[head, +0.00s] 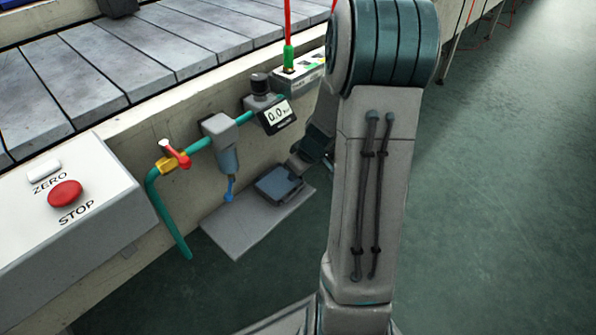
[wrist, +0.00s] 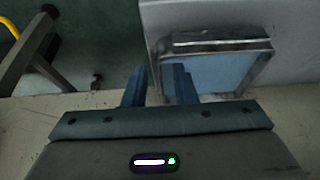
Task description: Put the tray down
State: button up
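The tray (head: 278,186) is a small square one, dark-rimmed with a blue inside. It appears to lie flat on a grey plate (head: 238,232) low beside the conveyor, under the pipe fittings. In the wrist view the tray (wrist: 222,45) is to the upper right, over the pale plate (wrist: 200,14). My gripper (wrist: 161,75) is open, with a clear gap between its two blue fingers. The right finger overlaps the tray's near left corner and the left finger is outside it. I cannot tell whether either finger touches it. In the head view my arm partly hides the gripper.
A filter bowl with a blue drain (head: 224,158) hangs just above the plate, near the tray. Green floor is open at the right.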

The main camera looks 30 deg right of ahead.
jog(key=shift+r, duration=0.1)
jog(key=shift+r+p, duration=0.25)
jog(key=shift+p, duration=0.15)
jog(key=p+v, duration=0.4)
jog(key=v, duration=0.7)
jog(key=shift+s+r, duration=0.2)
jog(key=shift+r, duration=0.05)
jog(key=shift+r, duration=0.1)
